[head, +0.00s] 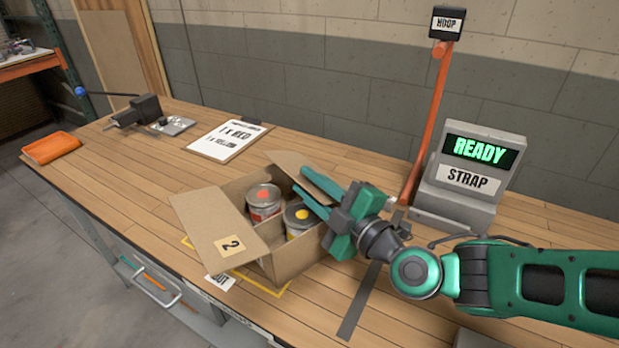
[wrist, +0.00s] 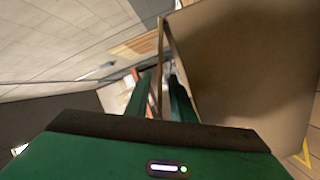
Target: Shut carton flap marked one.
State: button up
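The open cardboard carton (head: 295,258) stands on the bench with a red-marked can (head: 264,203) and a yellow-marked can (head: 298,217) inside. Its near-left flap, marked 2 (head: 222,228), is folded outward. Another flap (head: 290,161) stands open at the back; no number shows on it, and my fingers partly cover it. My gripper (head: 298,178) is at the carton's back right, its fingers apart. In the wrist view a thin brown edge shows between the fingers (wrist: 161,82), and a broad brown cardboard panel (wrist: 245,70) fills the right. I cannot tell whether they touch it.
A grey strap machine (head: 458,190) reading READY and an orange post (head: 425,125) stand behind my gripper. A clipboard (head: 228,140) lists one red and one yellow. A black tool (head: 140,110) and an orange tray (head: 53,147) sit at left.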

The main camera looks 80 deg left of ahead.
jog(key=v, duration=0.8)
jog(key=shift+w, duration=0.2)
jog(key=shift+d, duration=0.15)
